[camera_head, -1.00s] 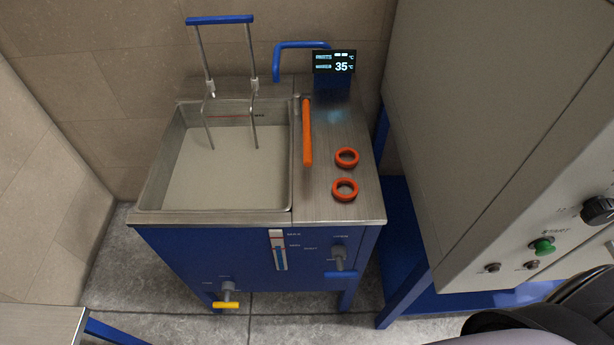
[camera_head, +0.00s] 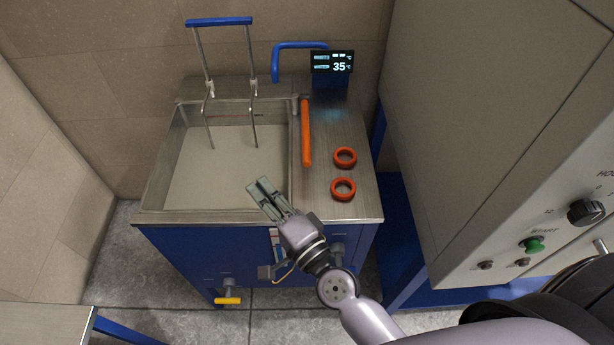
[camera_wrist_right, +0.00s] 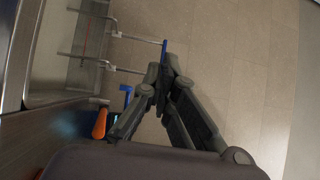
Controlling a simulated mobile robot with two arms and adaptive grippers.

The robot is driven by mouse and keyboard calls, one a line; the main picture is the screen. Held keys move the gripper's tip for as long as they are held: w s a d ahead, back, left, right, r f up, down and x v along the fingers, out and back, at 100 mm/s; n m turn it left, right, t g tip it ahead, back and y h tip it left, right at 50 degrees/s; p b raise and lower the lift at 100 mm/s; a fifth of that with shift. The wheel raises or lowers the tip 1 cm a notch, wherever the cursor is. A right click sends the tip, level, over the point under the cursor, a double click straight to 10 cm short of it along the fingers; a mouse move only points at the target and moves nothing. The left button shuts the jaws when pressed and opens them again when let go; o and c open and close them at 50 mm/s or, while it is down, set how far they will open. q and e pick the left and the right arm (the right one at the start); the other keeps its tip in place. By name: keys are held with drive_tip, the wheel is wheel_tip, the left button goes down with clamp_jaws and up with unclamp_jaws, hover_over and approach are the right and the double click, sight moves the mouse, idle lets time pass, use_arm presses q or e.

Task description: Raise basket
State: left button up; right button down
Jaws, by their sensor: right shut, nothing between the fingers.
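The basket's blue handle bar (camera_head: 219,21) stands above the rear of the tank on two bent metal rods (camera_head: 251,95) that go down into the cloudy liquid (camera_head: 215,170). The basket itself is hidden below the liquid. The bar and rods also show in the right wrist view, where the blue bar (camera_wrist_right: 164,54) is just past the fingertips. My right gripper (camera_head: 258,188) is shut and empty over the front right of the tank, well short of the handle and apart from it. My left gripper is not in view.
An orange lever (camera_head: 307,135) stands along the tank's right side, with two orange rings (camera_head: 344,189) on the steel top. A blue tube (camera_head: 300,45) and a display (camera_head: 332,62) reading 35 stand behind. A large grey machine (camera_head: 480,120) fills the right side.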

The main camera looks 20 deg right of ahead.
drive_tip(key=w+d+r+m+t+h, duration=0.2)
drive_tip(key=d+r+m+h, duration=0.4)
drive_tip(key=m, duration=0.5)
drive_tip(key=s+f+m+g+h, duration=0.1)
drive_tip(key=f+m+g+h, duration=0.1)
drive_tip(key=f+m, duration=0.1)
drive_tip(key=s+d+f+m+g+h, duration=0.1)
drive_tip(key=f+m+g, duration=0.2)
drive_tip(key=f+m, duration=0.1)
drive_tip(key=s+d+f+m+g+h, duration=0.1)
drive_tip(key=f+m+g+h, duration=0.1)
drive_tip(key=m, duration=0.3)
drive_tip(key=shift+s+f+m+h, duration=0.1)
drive_tip(key=shift+f+m+h, duration=0.25)
drive_tip(key=shift+f, duration=0.35)
drive_tip(key=shift+s+f+m+g, duration=0.2)
drive_tip(key=shift+f+m+g, duration=0.05)
drive_tip(key=shift+f+g, duration=0.15)
drive_tip(key=p+x, duration=0.1)
drive_tip(key=x, duration=0.9)
drive_tip(key=shift+r+p, duration=0.1)
drive_tip(key=shift+p, duration=0.2)
